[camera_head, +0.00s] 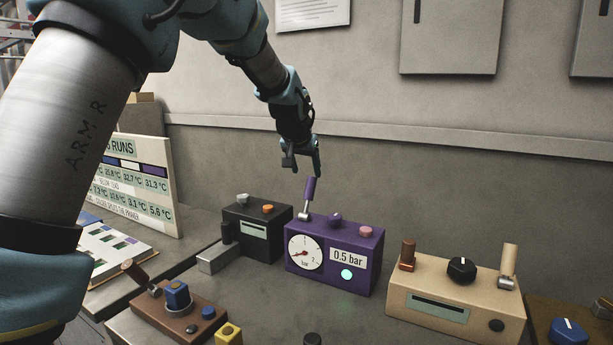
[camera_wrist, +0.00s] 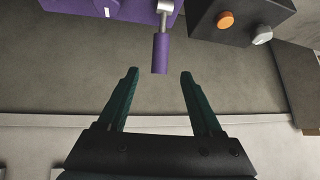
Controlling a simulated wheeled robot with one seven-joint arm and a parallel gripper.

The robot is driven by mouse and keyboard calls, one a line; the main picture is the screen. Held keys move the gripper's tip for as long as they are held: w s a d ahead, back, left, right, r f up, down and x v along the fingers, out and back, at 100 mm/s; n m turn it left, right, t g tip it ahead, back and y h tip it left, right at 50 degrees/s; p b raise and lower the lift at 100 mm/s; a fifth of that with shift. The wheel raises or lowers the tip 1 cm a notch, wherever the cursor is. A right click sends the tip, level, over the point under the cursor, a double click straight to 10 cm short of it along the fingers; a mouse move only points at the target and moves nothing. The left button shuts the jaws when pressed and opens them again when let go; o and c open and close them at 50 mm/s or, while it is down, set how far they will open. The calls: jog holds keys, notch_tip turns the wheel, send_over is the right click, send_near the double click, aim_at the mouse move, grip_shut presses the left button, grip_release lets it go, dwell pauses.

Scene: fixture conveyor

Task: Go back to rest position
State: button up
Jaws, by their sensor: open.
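My gripper (camera_head: 301,160) is open and empty in the head view. It hangs just above the tip of a purple lever (camera_head: 309,190) on the purple box (camera_head: 361,237). The box has a round dial, a label reading 0.5 bar and a lit green lamp. The lever stands nearly upright. In the wrist view my gripper (camera_wrist: 158,75) shows its two dark green fingers spread apart. The purple lever (camera_wrist: 160,52) points into the gap from beyond the fingertips, and no contact shows.
A black box (camera_head: 257,224) stands left of the purple box, and a beige box (camera_head: 450,299) with two levers stands right. A brown box (camera_head: 177,322) with a blue knob is at front left. A board of readings (camera_head: 150,188) stands at left. The wall is behind.

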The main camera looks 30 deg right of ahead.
dwell(0.4)
jog(key=w+a+f+n+g+y, duration=0.15)
jog(key=a+f, duration=0.25)
jog(key=a, duration=1.1)
jog(key=a+f+n+y, duration=0.2)
jog(key=a+f+n, duration=0.1)
jog(key=a, duration=1.1)
jog(key=s+a+f+n+g+y, duration=0.1)
jog(key=s+a+f+n, duration=0.1)
jog(key=s+a, duration=0.6)
jog(key=s+a+f+n+g+y, duration=0.1)
jog(key=s+a+f+n, duration=0.2)
jog(key=s+a, duration=0.5)
jog(key=a+f, duration=0.1)
jog(key=a, duration=0.4)
jog(key=shift+f, duration=0.3)
jog(key=shift+g, duration=0.25)
